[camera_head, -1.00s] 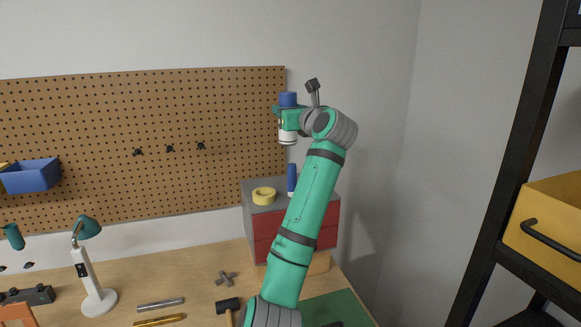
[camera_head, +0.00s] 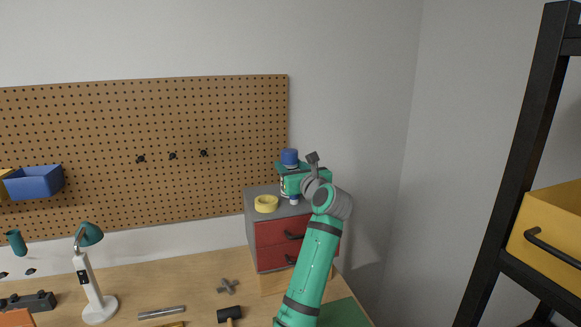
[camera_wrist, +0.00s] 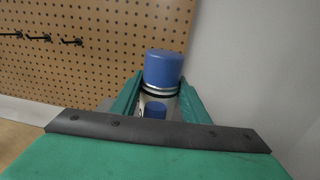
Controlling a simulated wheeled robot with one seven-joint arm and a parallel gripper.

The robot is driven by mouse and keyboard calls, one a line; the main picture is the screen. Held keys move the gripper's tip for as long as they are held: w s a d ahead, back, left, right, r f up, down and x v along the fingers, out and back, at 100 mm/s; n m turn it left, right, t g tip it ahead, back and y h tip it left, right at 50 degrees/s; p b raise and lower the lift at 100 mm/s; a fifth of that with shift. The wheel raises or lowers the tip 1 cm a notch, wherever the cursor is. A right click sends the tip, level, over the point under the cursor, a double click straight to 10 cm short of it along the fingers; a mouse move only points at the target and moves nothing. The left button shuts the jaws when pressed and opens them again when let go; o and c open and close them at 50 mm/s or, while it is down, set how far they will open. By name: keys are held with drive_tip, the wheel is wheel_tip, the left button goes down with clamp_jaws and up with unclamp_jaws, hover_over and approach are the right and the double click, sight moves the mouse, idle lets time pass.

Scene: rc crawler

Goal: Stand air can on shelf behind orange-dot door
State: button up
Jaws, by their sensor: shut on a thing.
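The air can, with a blue cap (camera_head: 289,157) and a pale body, is upright in my gripper (camera_head: 291,181). My gripper is shut around its body, low over the right part of the grey top of the red-drawer cabinet (camera_head: 262,193). In the wrist view the can's cap (camera_wrist: 164,69) rises between the fingers (camera_wrist: 157,98). The lower can is mostly hidden, and I cannot tell whether it touches the cabinet top. A small blue patch (camera_wrist: 155,110) shows below the cap; I cannot tell what it belongs to. No orange-dot door shows.
A yellow tape roll (camera_head: 266,203) lies on the cabinet top, left of my gripper. The pegboard (camera_head: 150,140) is behind. A lamp (camera_head: 96,290) and tools lie on the bench (camera_head: 190,285). A black rack (camera_head: 515,170) with a yellow bin (camera_head: 550,220) stands at right.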

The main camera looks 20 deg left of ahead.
drive_tip(key=shift+s+r, duration=0.15)
drive_tip(key=o, duration=1.3)
drive_tip(key=shift+d, duration=0.1)
